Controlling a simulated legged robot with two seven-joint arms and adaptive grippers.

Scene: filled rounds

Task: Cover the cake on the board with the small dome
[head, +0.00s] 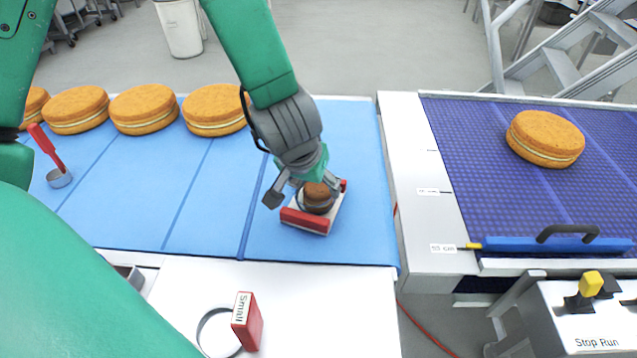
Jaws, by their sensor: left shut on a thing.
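The board (306,220), pale with red ends, lies on the blue mat near its right edge. A small brown cake (318,192) sits on it. What looks like the clear small dome (317,208) shows as a faint greyish rim around the cake, and I cannot tell whether its rim touches the board. My left gripper (308,188) is directly above the board, pointing down. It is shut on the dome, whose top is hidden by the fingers. My right gripper is out of view.
Several large round cakes (144,108) line the mat's far left edge. A red-handled scoop (59,178) lies at left. A grey ring (217,333) and red "Small" block (247,321) stand on the white front surface. A purple belt (480,170) at right carries another cake (545,139).

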